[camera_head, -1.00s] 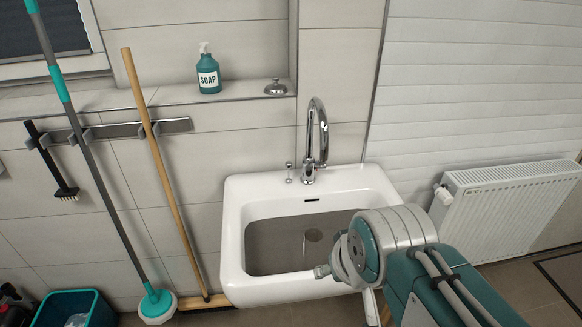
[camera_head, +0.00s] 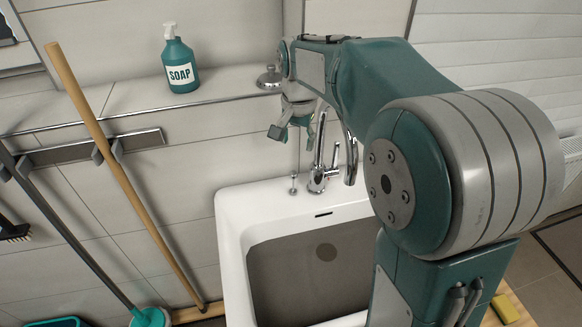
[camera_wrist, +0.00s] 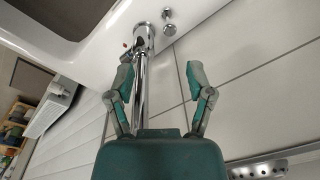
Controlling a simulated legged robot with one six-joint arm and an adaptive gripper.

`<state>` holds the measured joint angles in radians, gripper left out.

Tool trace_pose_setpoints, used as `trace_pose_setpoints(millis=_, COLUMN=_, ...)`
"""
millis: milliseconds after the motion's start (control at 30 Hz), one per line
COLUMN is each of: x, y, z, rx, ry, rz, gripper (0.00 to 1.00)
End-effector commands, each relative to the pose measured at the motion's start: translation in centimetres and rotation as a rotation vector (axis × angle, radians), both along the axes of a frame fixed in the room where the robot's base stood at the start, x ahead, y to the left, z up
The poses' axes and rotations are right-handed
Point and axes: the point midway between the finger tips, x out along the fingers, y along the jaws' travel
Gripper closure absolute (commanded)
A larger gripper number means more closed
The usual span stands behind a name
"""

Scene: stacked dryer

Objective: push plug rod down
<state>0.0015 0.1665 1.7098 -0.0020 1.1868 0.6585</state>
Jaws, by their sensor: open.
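The plug rod (camera_head: 293,184) is a small chrome rod with a knob, upright on the sink's back rim, left of the chrome faucet (camera_head: 318,178). In the wrist view the plug rod (camera_wrist: 170,29) shows beyond the fingers, near the faucet (camera_wrist: 142,75). My gripper (camera_head: 294,130) is open and empty, pointing down above the plug rod, apart from it. In the wrist view my gripper (camera_wrist: 160,74) has its two fingers spread, with the rod's knob ahead of the gap.
The white sink (camera_head: 232,250) stands against the tiled wall. A soap bottle (camera_head: 180,62) and a metal bell (camera_head: 269,78) stand on the ledge close to my arm. The faucet spout is close to the right of my gripper. A wooden broom handle (camera_head: 110,160) leans at the left.

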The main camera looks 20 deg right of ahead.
Motion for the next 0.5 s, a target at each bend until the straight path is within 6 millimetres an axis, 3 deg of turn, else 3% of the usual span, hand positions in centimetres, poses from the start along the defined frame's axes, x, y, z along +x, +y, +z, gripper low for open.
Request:
trace_pose_setpoints(millis=100, x=2.4, y=-0.2, z=-1.7, rx=0.005, ry=0.044, rz=-0.064, gripper=0.32)
trace_pose_setpoints(millis=200, x=3.6, y=-0.3, z=-2.6, rx=0.007, ry=0.065, rz=-0.102, gripper=0.32)
trace_pose_setpoints(millis=500, x=4.2, y=-0.2, z=-4.8, rx=0.007, ry=0.082, rz=-0.128, gripper=0.32)
